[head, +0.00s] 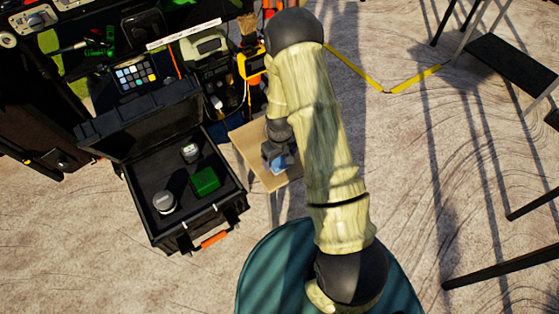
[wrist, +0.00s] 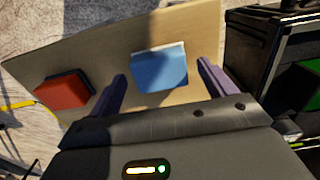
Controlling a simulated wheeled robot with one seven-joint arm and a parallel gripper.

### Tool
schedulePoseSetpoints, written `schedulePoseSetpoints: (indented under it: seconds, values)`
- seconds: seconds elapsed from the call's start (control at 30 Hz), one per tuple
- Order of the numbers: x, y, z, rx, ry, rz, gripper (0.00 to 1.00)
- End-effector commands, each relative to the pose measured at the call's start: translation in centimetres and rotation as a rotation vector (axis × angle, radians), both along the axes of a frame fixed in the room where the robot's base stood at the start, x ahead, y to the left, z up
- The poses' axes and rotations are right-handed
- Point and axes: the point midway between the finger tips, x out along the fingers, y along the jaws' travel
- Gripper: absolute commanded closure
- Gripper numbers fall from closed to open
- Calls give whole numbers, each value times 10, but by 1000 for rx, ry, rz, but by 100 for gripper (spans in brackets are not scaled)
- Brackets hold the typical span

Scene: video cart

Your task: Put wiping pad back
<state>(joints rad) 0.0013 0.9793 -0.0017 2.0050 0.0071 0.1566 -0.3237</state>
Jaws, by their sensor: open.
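A small blue pad (wrist: 158,72), which looks like the wiping pad, lies on a light wooden stand (wrist: 95,55). Its far edge is pale. In the head view the blue pad (head: 281,165) shows only partly below my gripper on the stand (head: 268,184). My gripper (wrist: 162,68) is open, with its two purple fingers to either side of the blue pad in the wrist view. Whether the fingers are at the pad's height or above it, I cannot tell. A red block (wrist: 64,90) sits on the stand left of the fingers.
An open black case (head: 145,225) stands left of the stand. It holds a green block (head: 205,181), a round grey item (head: 164,202) and a small pale item (head: 190,152). A cluttered cart is behind. Black legs and a step stand at right.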

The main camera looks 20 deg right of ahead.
Motion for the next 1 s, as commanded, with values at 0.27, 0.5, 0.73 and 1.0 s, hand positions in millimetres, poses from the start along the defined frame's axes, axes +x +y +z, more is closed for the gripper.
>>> schedulePoseSetpoints:
  seconds: [0.27, 0.5, 0.73, 1.0]
  values:
    - [1, 0, 59, 0, -3, -1, 17]
    - [0, 0, 94, 0, -1, -1, 17]
    - [0, 0, 100, 0, 0, -1, 17]
    - [0, 0, 99, 0, 0, -1, 17]
